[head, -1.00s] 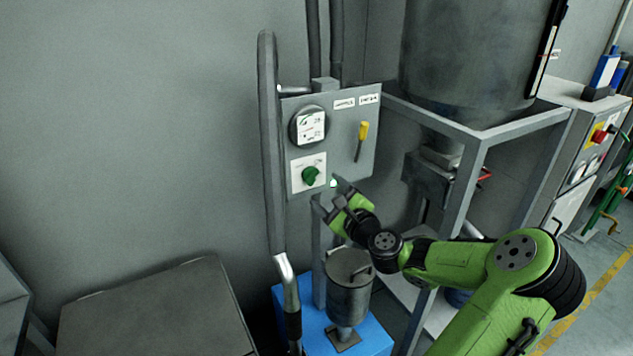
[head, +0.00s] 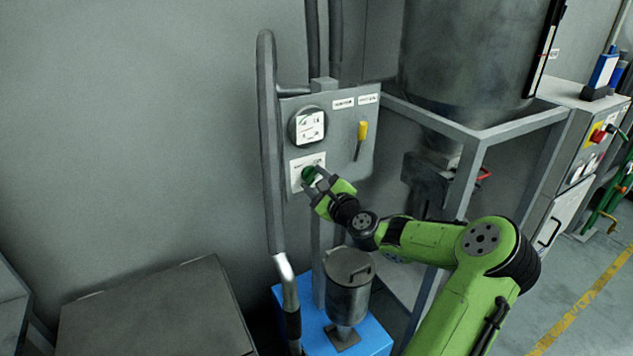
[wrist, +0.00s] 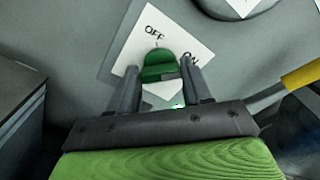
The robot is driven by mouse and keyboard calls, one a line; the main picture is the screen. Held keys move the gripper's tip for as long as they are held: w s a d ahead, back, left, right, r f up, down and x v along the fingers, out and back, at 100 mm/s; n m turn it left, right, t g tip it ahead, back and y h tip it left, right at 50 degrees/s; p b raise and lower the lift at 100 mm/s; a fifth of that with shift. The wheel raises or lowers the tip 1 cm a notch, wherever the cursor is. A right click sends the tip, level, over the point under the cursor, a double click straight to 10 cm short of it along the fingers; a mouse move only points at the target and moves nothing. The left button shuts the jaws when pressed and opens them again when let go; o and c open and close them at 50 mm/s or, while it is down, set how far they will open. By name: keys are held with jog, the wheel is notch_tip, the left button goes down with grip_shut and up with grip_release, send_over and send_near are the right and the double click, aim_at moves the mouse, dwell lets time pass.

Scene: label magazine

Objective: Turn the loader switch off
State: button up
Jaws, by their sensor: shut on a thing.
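The loader switch is a green knob (head: 309,174) on a white plate on the grey control panel (head: 350,115). In the wrist view the knob (wrist: 159,66) sits between my fingers, below the printed word OFF, with ON at the right of the plate (wrist: 185,35). My gripper (head: 314,182) is shut on the knob, one finger on each side. It also shows in the wrist view (wrist: 163,85). The fingers hide part of the knob, so I cannot tell exactly where it points.
A round gauge (head: 308,126) is above the switch, and a yellow-handled lever (head: 362,132) is to its right. A thick grey pipe (head: 268,150) runs down just left of the panel. A metal canister (head: 349,285) and a frame leg (head: 467,180) stand near my arm.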

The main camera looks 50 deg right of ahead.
jog(key=shift+n, duration=0.4)
jog(key=n, duration=0.1)
jog(key=n+b, duration=0.2)
jog(key=shift+a+f+n, duration=0.1)
jog(key=shift+f+n, duration=0.15)
jog(key=shift+n, duration=0.15)
jog(key=n+b, duration=0.4)
jog(key=shift+f+n, duration=0.15)
jog(key=shift+n, duration=0.15)
jog(key=n+b, duration=0.5)
jog(key=shift+f, duration=0.15)
jog(key=n+b, duration=0.3)
jog(key=shift+n+b, duration=0.3)
jog(key=o, duration=1)
jog(key=shift+o, duration=0.2)
jog(key=shift+r, duration=0.2)
